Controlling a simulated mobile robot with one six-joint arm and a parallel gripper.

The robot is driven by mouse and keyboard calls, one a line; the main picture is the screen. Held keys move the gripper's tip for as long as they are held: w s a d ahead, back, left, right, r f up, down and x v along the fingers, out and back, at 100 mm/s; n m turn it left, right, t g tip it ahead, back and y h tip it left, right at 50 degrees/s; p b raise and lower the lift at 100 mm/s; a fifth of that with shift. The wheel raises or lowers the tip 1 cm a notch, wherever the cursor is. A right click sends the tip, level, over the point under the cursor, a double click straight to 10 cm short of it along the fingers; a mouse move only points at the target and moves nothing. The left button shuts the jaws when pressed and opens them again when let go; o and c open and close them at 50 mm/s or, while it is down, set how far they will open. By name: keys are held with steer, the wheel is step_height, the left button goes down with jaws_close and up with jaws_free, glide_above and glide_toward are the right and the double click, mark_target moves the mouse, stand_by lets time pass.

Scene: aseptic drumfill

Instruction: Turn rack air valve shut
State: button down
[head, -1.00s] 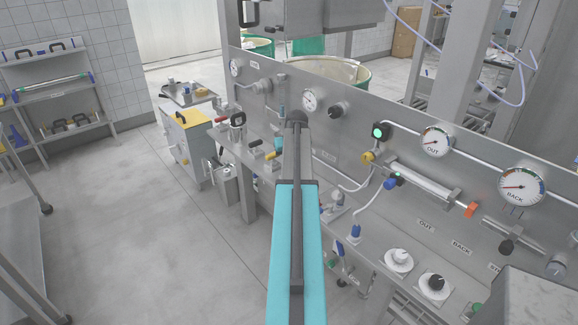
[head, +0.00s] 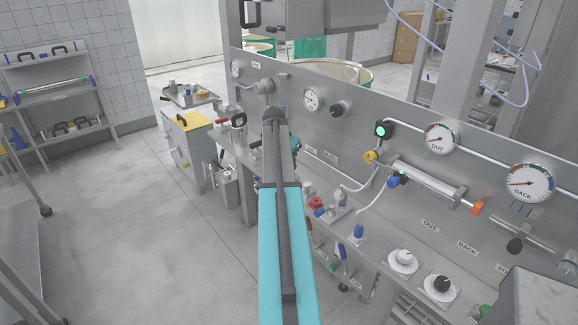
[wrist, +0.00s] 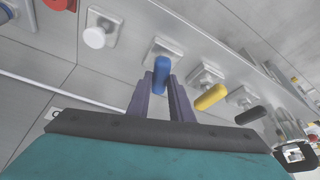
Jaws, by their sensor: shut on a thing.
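In the wrist view my gripper (wrist: 161,84) has its two dark fingers closed on either side of a blue valve handle (wrist: 161,68). The handle sits on a panel and its lower part shows between the fingers. A yellow handle (wrist: 210,97) and a black handle (wrist: 250,115) are mounted to the right of it, apart from the fingers. No readable label shows which of them is the rack air valve. In the head view my arm hides the gripper and the held handle.
A white knob (wrist: 95,38) lies left of the gripper in the wrist view. In the head view the panel carries gauges (head: 442,138), a green lamp (head: 381,130) and a red knob (head: 316,203).

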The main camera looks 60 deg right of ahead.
steer(key=shift+w+m+g+b, duration=0.15)
steer(key=shift+m+g+b, duration=0.2)
steer(key=shift+m, duration=0.65)
steer(key=shift+w+m+g+b, duration=0.1)
steer(key=shift+m+g+b, duration=0.25)
steer(key=shift+m, duration=0.65)
steer(key=c, duration=1.6)
jaws_free()
steer(key=shift+a+r, duration=0.1)
steer(key=shift+r, duration=0.05)
steer(key=b+v, duration=0.2)
steer(key=v, duration=1.1)
steer(key=shift+w+r+b, duration=0.15)
steer(key=shift+r+b, duration=0.15)
steer(key=shift+b, duration=0.1)
